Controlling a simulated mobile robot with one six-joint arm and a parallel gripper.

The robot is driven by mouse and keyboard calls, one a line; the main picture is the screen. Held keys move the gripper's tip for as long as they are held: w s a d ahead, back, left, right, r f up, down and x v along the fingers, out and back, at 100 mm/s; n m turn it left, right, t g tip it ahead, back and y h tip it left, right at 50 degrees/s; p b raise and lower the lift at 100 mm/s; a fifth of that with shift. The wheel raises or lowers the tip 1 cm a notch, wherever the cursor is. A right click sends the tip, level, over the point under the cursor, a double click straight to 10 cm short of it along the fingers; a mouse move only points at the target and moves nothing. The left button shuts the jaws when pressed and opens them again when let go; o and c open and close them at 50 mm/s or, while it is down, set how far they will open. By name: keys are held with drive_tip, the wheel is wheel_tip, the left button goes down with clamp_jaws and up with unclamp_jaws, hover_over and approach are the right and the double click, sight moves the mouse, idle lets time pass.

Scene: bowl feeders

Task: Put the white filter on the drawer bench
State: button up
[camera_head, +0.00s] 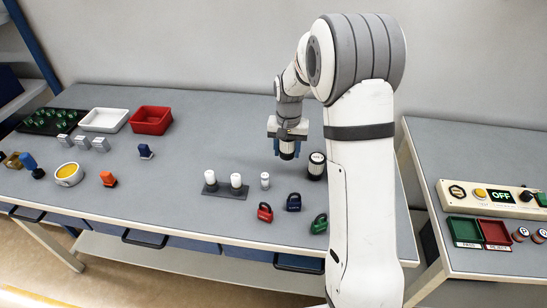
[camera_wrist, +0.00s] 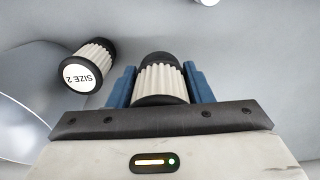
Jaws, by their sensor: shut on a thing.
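My gripper (camera_wrist: 160,88) is shut on a white pleated filter (camera_wrist: 162,82) with black end caps, its blue fingers on both sides of it. In the head view my gripper (camera_head: 288,143) is over the back right of the drawer bench (camera_head: 215,130); the held filter's dark end (camera_head: 288,155) shows below the fingers. I cannot tell exactly how high it is above the top. A second white pleated filter (camera_wrist: 91,66), its white cap marked SIZE 2, stands beside it; it also shows in the head view (camera_head: 316,170), to the right of my gripper.
Red, blue and green padlocks (camera_head: 293,202) lie in front, near a small white cylinder (camera_head: 265,180) and a dark holder (camera_head: 222,192) with white-topped pieces. A red bin (camera_head: 151,121) and white bin (camera_head: 104,120) stand back left. The bench middle is clear.

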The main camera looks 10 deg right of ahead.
sight(288, 158)
wheel_tip(288, 158, down, 3)
drive_tip(key=shift+w+d+f, duration=0.1)
drive_tip(key=shift+d, duration=0.05)
drive_tip(key=shift+f, duration=0.45)
drive_tip(key=shift+f+p, duration=0.35)
drive_tip(key=shift+f, duration=1.25)
drive_tip(key=shift+f, duration=0.2)
drive_tip(key=o, duration=1)
drive_tip(key=shift+r, duration=0.1)
